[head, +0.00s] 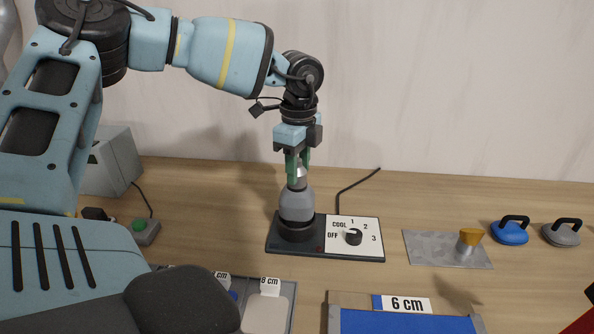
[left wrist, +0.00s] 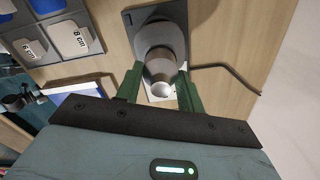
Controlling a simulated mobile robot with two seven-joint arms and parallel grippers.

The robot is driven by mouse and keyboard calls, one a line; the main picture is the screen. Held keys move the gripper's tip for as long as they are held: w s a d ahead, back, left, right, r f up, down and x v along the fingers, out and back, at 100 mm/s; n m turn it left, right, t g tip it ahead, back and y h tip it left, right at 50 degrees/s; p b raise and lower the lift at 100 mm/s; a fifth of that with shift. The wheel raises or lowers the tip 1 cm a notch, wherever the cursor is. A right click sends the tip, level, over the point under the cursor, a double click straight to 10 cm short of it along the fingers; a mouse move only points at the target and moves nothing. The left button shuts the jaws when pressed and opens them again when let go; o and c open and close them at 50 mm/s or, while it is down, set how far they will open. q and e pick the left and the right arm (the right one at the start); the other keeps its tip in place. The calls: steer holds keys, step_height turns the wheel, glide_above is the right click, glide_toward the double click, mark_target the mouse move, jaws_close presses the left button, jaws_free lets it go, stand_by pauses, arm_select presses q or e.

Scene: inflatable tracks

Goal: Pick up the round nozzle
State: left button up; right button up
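The round nozzle (head: 298,176) is a silver metal tip on top of a grey tool body (head: 297,204), which stands upright on a dark base with a dial. My left gripper (head: 298,163) points straight down from above, with its green fingers on either side of the nozzle. In the left wrist view the nozzle (left wrist: 160,76) lies between the two fingers (left wrist: 157,84), with a small gap seeming to show beside it. The gripper looks open. My right gripper is not in view.
The dial panel (head: 353,250) lies right of the tool, with a cable behind. Farther right are a metal plate (head: 430,250) with a wooden-coloured knob, a blue handle (head: 510,232) and a grey handle (head: 562,234). Labelled trays (head: 334,303) stand in front. A grey box (head: 118,160) is at left.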

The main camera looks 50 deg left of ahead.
arm_select(q)
steer(key=c, duration=0.4)
steer(key=shift+r, duration=0.45)
steer(key=r, duration=0.2)
steer(key=shift+s+r+b, duration=0.2)
steer(key=shift+r+b, duration=0.15)
steer(key=shift+b, duration=0.05)
steer(key=s+d+r, duration=0.1)
steer(key=s+d, duration=0.2)
steer(key=s, duration=1.2)
steer(key=shift+s+d+r+b, duration=0.15)
steer(key=shift+r+b, duration=0.05)
steer(key=shift+b, duration=0.15)
